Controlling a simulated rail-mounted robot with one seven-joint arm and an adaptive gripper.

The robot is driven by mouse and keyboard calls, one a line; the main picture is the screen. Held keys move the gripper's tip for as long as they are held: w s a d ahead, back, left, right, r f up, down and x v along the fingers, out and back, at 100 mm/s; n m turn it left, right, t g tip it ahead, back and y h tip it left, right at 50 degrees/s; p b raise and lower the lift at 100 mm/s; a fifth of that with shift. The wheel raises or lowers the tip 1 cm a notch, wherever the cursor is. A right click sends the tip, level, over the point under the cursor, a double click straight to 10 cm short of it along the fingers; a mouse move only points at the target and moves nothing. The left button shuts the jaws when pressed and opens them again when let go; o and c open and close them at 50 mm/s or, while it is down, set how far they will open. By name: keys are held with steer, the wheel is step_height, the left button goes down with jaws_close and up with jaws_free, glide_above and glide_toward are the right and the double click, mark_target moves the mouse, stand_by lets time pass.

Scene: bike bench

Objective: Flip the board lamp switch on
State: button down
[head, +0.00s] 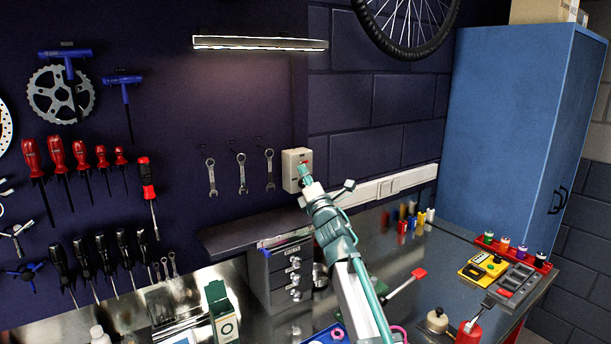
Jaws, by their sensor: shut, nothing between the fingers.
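The board lamp switch (290,160) is a small pale box on the wall at the right edge of the dark tool board, with a bit of red at its right side. My gripper (304,172) is shut and empty, its tip at the front of the switch box. The tip hides part of the box, and I cannot tell whether it touches the rocker or which way the rocker stands. The board lamp (260,44) is a long bar above, and its underside looks bright, with a glow on the board below it.
Three wrenches (241,173) hang left of the switch. A white socket strip (392,186) runs along the wall to the right. A small drawer unit (291,275) stands below under a dark shelf (250,231). A blue cabinet (510,140) stands at the right.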

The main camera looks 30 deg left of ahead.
steer(key=s+d+r+b, duration=0.1)
steer(key=s+d+b, duration=0.1)
steer(key=s+d, duration=0.5)
steer(key=shift+s+d, duration=0.15)
steer(key=shift+s, duration=0.65)
